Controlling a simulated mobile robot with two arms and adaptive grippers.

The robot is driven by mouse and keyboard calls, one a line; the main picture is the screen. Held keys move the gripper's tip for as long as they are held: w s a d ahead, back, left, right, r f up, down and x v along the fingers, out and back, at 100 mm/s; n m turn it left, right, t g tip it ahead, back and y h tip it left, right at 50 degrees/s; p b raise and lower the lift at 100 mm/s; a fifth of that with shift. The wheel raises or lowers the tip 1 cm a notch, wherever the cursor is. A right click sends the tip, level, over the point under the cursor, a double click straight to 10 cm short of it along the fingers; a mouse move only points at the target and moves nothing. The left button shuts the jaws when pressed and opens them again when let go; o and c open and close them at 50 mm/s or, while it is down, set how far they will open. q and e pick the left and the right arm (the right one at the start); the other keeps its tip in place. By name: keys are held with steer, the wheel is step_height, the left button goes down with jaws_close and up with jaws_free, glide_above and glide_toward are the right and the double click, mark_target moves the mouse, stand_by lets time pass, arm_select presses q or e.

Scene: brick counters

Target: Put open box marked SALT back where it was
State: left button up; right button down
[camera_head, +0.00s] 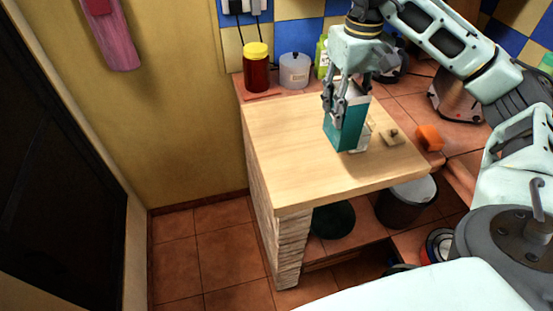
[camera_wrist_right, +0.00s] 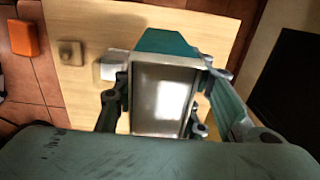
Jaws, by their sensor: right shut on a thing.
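The open box (camera_head: 347,132) is teal with pale sides and stands upright at the wooden counter top (camera_head: 290,140); I cannot read any marking on it. My right gripper (camera_head: 345,105) comes down from above and is shut on the box's upper part. In the right wrist view my right gripper (camera_wrist_right: 160,110) has its fingers on both sides of the box (camera_wrist_right: 165,90), whose open top shows a pale, shiny inside. I cannot tell whether the box's bottom touches the wood. My left gripper is in neither view.
A small wooden block (camera_head: 393,136) lies right of the box, and an orange object (camera_head: 430,138) is farther right. A yellow-lidded jar (camera_head: 256,67) and a translucent canister (camera_head: 294,70) stand behind. A toaster (camera_head: 458,98) is at the back right. The counter's left part is clear.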

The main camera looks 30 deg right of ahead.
steer(key=shift+w+d, duration=0.15)
steer(key=shift+w, duration=0.05)
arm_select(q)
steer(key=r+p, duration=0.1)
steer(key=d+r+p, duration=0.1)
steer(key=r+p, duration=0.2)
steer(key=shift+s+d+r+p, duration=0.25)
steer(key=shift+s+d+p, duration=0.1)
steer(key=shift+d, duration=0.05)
arm_select(e)
steer(key=w+a+f, duration=0.6)
steer(key=w+f, duration=0.2)
steer(key=f, duration=0.2)
steer(key=shift+w+a+f, duration=0.15)
steer(key=shift+w+f, duration=0.15)
steer(key=shift+f, duration=0.1)
steer(key=shift+f, duration=0.15)
steer(key=c, duration=1.1)
jaws_free()
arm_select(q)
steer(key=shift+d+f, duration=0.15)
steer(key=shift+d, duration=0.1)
